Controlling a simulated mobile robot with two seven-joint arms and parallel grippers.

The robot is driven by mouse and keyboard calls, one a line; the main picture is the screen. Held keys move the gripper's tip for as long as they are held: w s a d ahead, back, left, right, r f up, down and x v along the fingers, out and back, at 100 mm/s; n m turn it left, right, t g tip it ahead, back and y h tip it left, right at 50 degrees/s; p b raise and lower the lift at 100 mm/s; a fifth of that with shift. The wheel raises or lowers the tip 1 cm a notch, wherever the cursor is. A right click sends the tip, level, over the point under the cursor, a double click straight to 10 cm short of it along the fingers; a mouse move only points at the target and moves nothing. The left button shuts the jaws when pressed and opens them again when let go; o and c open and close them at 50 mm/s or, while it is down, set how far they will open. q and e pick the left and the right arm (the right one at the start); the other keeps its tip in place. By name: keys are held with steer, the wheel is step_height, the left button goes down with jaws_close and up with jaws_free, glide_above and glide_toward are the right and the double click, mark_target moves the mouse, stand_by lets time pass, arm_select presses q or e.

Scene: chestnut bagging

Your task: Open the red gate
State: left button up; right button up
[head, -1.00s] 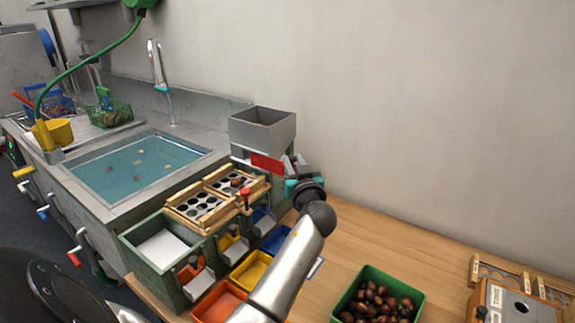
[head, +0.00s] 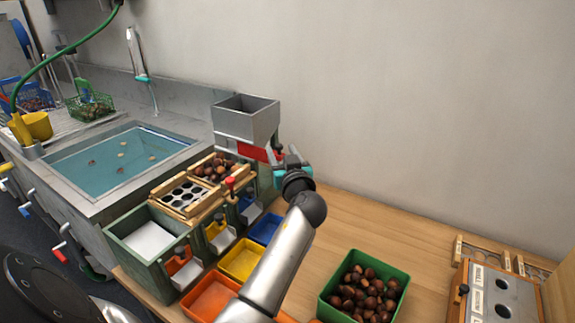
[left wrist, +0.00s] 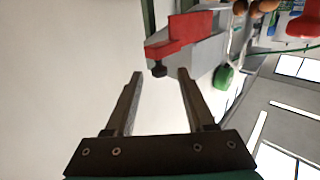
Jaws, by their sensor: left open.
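The red gate (head: 252,152) is a flat red plate under the grey hopper (head: 246,121) in the head view. In the left wrist view the red gate (left wrist: 182,30) ends in a small black knob (left wrist: 159,70). My left gripper (head: 289,164) is at the gate's right end, beside the hopper. In the left wrist view its two fingers (left wrist: 160,75) are open and apart, with the knob seen between their tips. Contact cannot be told. Several chestnuts (head: 216,169) lie on the holed wooden tray (head: 184,197) below the hopper. My right gripper is not in view.
A green box (head: 330,291) of chestnuts stands on the wooden table (head: 345,220). Blue, yellow and orange trays (head: 241,260) line the sorter's front. A red-knobbed handle (head: 230,184) stands by the holed tray. A sink (head: 120,160) is at left.

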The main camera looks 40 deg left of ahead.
arm_select(q)
steer(key=v, duration=1.1)
steer(key=shift+d, duration=0.1)
stand_by(0.7)
